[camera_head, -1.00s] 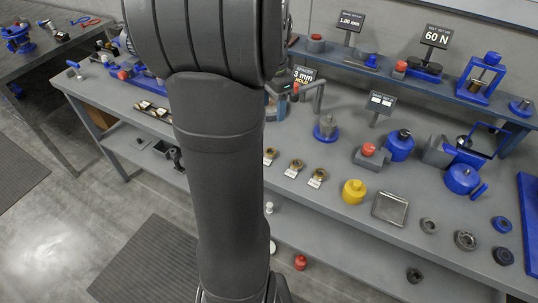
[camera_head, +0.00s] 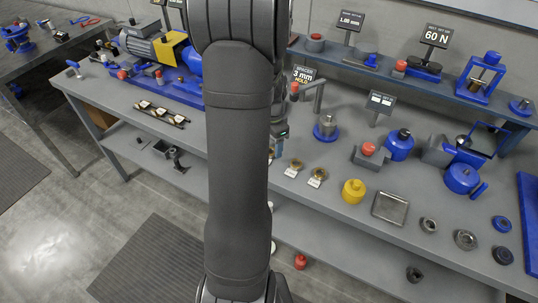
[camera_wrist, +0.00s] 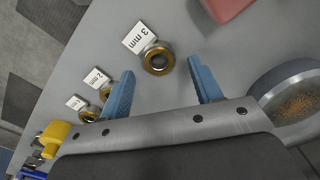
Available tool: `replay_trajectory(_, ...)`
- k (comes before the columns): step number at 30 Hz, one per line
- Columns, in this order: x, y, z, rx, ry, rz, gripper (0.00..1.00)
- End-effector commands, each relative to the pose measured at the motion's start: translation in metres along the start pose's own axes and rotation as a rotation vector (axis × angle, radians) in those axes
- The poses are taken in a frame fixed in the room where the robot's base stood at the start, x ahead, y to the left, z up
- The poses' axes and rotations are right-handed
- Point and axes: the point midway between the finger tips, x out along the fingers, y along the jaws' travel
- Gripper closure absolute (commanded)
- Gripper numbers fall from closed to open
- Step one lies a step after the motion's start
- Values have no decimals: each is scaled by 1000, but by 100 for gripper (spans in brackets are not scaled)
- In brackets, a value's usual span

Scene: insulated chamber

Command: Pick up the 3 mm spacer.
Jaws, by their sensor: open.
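In the wrist view the 3 mm spacer (camera_wrist: 157,58), a brass and dark ring, lies flat on the grey bench against its white card (camera_wrist: 139,38) marked "3 mm". My gripper (camera_wrist: 161,66) is open, with its blue fingertips on either side of the near edge of the ring in the picture and nothing held. I cannot tell the height of the fingertips above the bench. The 2 mm spacer (camera_wrist: 106,91) and the 1 mm spacer (camera_wrist: 88,116) sit in a row to the lower left. In the head view my arm hides most of the 3 mm spacer's place.
A yellow knobbed part (camera_head: 353,191) stands right of the spacer row. A grey round part (camera_wrist: 290,100) is close to the right finger, and a red part (camera_wrist: 226,8) is above. A sign (camera_head: 303,76) reads "3 mm HOLD". A blue-based part (camera_head: 326,128) stands behind the row.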

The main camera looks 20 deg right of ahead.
Motion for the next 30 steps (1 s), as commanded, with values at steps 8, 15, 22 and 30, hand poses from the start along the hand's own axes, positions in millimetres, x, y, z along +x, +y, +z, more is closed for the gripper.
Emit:
replay_trajectory(8, 20, 0, 0, 0, 0, 1, 41)
replay_trajectory(15, 20, 0, 0, 0, 0, 0, 59)
replay_trajectory(22, 19, 0, 0, 0, 0, 0, 90)
replay_trajectory(30, 17, 0, 0, 0, 0, 0, 91)
